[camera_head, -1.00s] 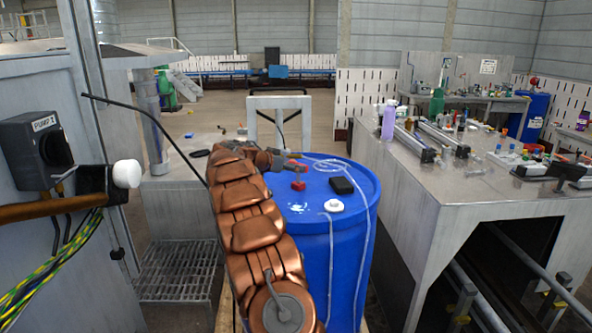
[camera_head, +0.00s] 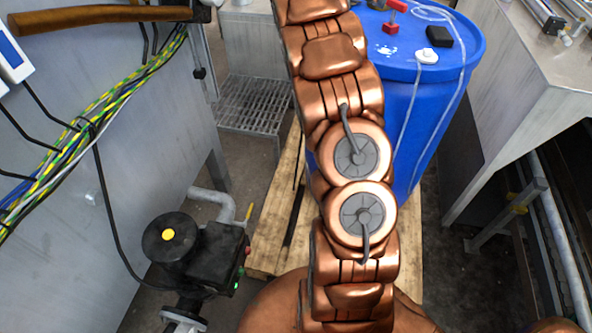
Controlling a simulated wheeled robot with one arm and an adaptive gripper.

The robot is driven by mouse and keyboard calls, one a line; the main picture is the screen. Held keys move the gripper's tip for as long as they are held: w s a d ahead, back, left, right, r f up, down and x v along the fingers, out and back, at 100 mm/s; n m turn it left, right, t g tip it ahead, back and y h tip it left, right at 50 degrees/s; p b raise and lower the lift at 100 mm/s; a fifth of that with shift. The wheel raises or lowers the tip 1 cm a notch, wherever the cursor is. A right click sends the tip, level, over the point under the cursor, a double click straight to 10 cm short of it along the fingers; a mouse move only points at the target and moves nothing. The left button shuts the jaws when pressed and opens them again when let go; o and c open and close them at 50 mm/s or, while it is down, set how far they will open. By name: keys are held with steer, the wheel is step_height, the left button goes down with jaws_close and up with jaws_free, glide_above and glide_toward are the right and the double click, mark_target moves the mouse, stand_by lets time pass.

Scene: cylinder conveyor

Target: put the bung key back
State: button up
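A red-and-grey tool (camera_head: 393,17) stands on top of the blue drum (camera_head: 415,120), with a red upper part, a grey stem and a red block at its foot. It may be the bung key, but I cannot tell for sure. My copper-coloured arm rises through the middle of the view and leaves at the top edge. My gripper is out of the picture, so its state and anything in it are hidden.
A black box (camera_head: 440,36) and a white cap (camera_head: 428,57) sit on the drum top, with a clear hose beside them. The drum stands on a wooden pallet (camera_head: 275,235). A black pump unit (camera_head: 200,250) is at lower left, a metal bench (camera_head: 510,95) at right.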

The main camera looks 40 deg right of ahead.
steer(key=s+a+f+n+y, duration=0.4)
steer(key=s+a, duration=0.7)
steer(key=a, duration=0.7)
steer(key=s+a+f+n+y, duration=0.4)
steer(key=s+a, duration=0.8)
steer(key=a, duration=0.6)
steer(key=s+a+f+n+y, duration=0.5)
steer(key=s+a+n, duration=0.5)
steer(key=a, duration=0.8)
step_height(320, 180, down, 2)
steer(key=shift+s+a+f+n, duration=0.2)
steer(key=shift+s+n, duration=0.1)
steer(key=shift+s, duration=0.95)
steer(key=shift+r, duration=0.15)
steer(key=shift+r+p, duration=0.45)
steer(key=shift+p, duration=0.1)
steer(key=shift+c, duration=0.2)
